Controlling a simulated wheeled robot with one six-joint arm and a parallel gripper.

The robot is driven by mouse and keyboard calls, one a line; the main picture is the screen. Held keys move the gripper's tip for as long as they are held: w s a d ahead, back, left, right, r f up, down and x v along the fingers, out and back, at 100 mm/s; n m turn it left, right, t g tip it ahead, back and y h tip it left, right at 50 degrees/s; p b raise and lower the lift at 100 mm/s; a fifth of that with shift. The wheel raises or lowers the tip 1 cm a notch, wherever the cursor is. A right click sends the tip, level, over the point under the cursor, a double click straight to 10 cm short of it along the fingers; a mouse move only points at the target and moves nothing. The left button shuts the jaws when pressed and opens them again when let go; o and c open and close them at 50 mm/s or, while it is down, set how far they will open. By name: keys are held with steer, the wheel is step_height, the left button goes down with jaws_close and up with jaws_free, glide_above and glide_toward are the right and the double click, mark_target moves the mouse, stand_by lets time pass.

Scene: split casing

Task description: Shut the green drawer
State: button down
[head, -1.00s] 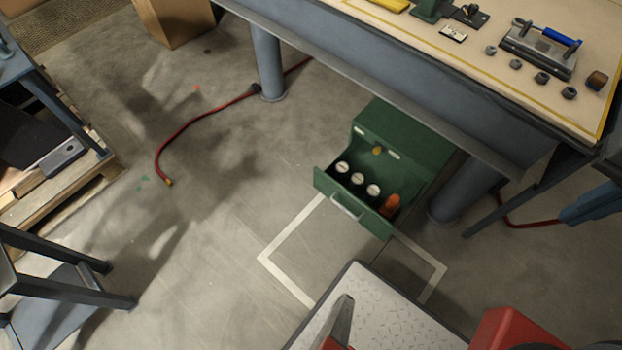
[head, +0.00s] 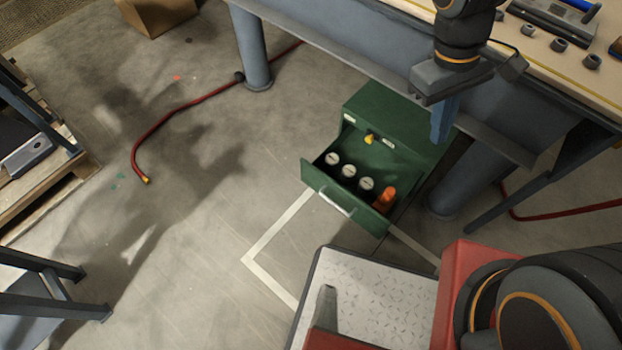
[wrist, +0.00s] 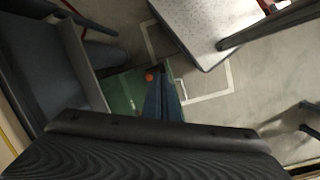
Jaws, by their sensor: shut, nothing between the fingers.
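The green drawer (head: 340,203) stands pulled out of its green cabinet (head: 398,118), under the workbench. It has a pale bar handle on its front and holds several white-capped round items and an orange item (head: 385,197). My gripper (head: 438,138) is shut and empty, pointing down in front of the cabinet's right part in the head view. In the wrist view my gripper's fingers (wrist: 163,100) show over the cabinet (wrist: 125,92), with the orange item beside them. Much of the drawer is hidden there.
The workbench (head: 330,50) overhangs the cabinet, with a thick leg (head: 465,195) to its right. A red hose (head: 190,100) lies on the floor at left. White tape (head: 275,235) marks the floor before the drawer. A pallet (head: 50,185) stands far left.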

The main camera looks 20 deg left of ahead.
steer(key=w+a+f+n+t+h+b, duration=0.2)
steer(key=a+f+n+b, duration=0.6)
steer(key=f, duration=0.4)
steer(key=w+a+f+n+t+h+b, duration=0.15)
steer(key=a+f+n+b, duration=0.35)
steer(key=a+f+b, duration=0.5)
steer(key=s+a+f+n+t+y+b, duration=0.1)
steer(key=s+a+f+n+t+b, duration=0.3)
steer(key=a+f, duration=0.45)
steer(key=s+a+f+n+t+y+b, duration=0.15)
steer(key=a+f+n+b, duration=0.35)
steer(key=f, duration=0.6)
steer(key=n+b, duration=0.1)
steer(key=b, duration=0.5)
glide_toward(316, 173)
steer(key=shift+x, duration=2.65)
steer(key=shift+w+d, duration=0.1)
steer(key=shift+d, duration=0.05)
